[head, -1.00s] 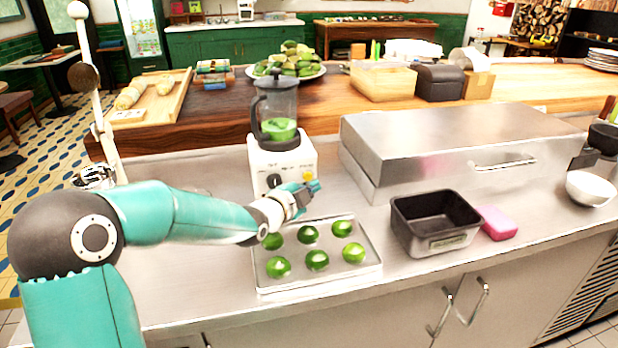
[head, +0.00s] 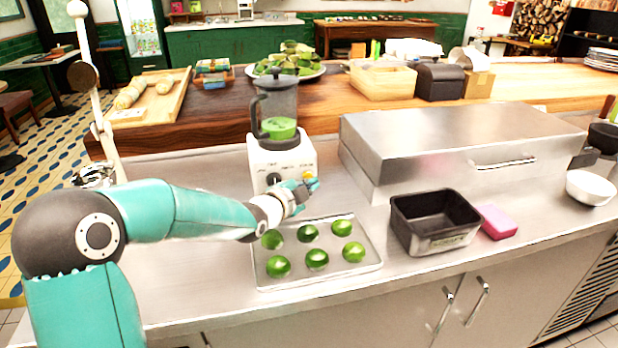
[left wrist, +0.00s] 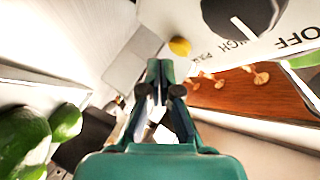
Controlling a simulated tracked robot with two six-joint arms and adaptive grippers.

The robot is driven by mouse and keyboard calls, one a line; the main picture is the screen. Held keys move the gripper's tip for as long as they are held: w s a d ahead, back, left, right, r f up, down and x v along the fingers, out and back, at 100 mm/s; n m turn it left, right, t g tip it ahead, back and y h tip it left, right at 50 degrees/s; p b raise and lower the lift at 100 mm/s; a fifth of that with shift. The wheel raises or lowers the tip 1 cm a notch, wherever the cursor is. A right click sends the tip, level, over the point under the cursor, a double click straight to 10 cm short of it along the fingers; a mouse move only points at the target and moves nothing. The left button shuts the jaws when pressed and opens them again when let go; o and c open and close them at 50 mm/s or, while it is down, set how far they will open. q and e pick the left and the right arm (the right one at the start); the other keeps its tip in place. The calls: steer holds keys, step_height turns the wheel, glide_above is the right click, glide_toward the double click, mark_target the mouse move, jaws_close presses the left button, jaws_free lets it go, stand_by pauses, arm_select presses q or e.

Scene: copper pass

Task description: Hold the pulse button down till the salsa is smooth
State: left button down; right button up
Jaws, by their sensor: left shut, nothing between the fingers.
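The blender has a white base (head: 264,160) with a dark-handled jar (head: 278,100) on it. Green salsa (head: 279,128) fills the jar's lower part; its texture is too small to judge. The yellow pulse button (head: 308,175) is on the base's front at the right, and it also shows in the left wrist view (left wrist: 180,46). My left gripper (head: 313,185) is shut and empty in front of the base, its fingertips close to the button. In the left wrist view the fingertips (left wrist: 160,68) appear slightly short of the button. My right gripper is out of view.
A dark dial (left wrist: 243,14) sits beside the button. A metal tray (head: 330,272) of several limes lies below my left gripper. A black pan (head: 432,235), a pink sponge (head: 497,222) and a large steel box (head: 450,140) stand to the right. The counter's left part is clear.

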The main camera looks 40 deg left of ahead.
arm_select(q)
steer(key=shift+w+a, duration=0.1)
steer(key=shift+a, duration=0.05)
stand_by(0.5)
steer(key=shift+w+a+b, duration=0.15)
steer(key=shift+w+b, duration=0.05)
steer(key=shift+b, duration=0.1)
steer(key=shift+w+a+r, duration=0.1)
steer(key=shift+w+a, duration=0.2)
steer(key=shift+a, duration=0.1)
stand_by(0.7)
stand_by(2.9)
steer(key=shift+s+d+b, duration=0.35)
steer(key=shift+d+b, duration=0.1)
steer(key=shift+b, duration=0.4)
steer(key=shift+s+d, duration=0.25)
